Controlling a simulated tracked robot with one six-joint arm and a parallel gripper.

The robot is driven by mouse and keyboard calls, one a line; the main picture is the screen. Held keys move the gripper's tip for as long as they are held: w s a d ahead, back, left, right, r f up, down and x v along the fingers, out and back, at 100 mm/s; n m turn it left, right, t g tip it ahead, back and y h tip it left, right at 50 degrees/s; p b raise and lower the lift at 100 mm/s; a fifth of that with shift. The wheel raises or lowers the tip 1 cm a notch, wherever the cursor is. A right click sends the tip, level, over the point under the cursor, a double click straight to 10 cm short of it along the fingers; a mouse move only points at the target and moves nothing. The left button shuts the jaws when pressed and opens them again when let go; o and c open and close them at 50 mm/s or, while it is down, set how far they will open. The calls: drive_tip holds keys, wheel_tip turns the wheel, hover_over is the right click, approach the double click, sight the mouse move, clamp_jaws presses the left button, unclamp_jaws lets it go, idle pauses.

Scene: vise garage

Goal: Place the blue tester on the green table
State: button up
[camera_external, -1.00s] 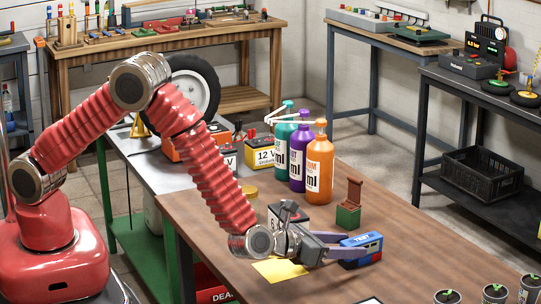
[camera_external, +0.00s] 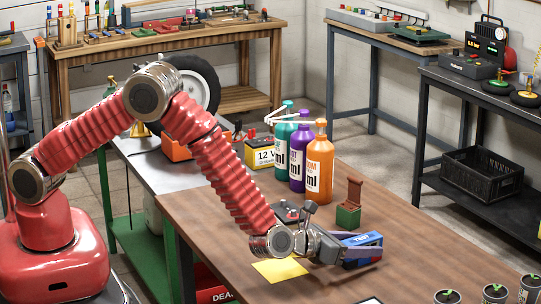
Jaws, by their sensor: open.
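The blue tester (camera_external: 361,239) is on the brown workbench, right of the yellow sheet. Its blue top shows, and my gripper hides much of its front side. My gripper (camera_external: 368,251) is open, low over the bench, with its fingers reaching along the tester. The near finger covers the tester's lower front, and I cannot tell whether the fingers touch it. The green table (camera_external: 126,233) has a grey top and green legs and stands behind my arm, left of the workbench.
On the workbench (camera_external: 420,258) are teal, purple and orange bottles (camera_external: 319,165), a small green block with a brown part (camera_external: 348,216), and a yellow sheet (camera_external: 279,270). A yellow-and-black battery (camera_external: 264,154) is near the green table's right end. Potted seedlings (camera_external: 495,294) line the front right.

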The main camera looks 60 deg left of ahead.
sight(362, 238)
drive_tip(key=shift+c, duration=0.2)
clamp_jaws()
idle(0.6)
drive_tip(key=shift+r, duration=0.15)
wheel_tip(362, 238, up, 10)
drive_tip(key=shift+f, duration=0.1)
idle(0.4)
drive_tip(key=shift+a, duration=0.1)
idle(0.6)
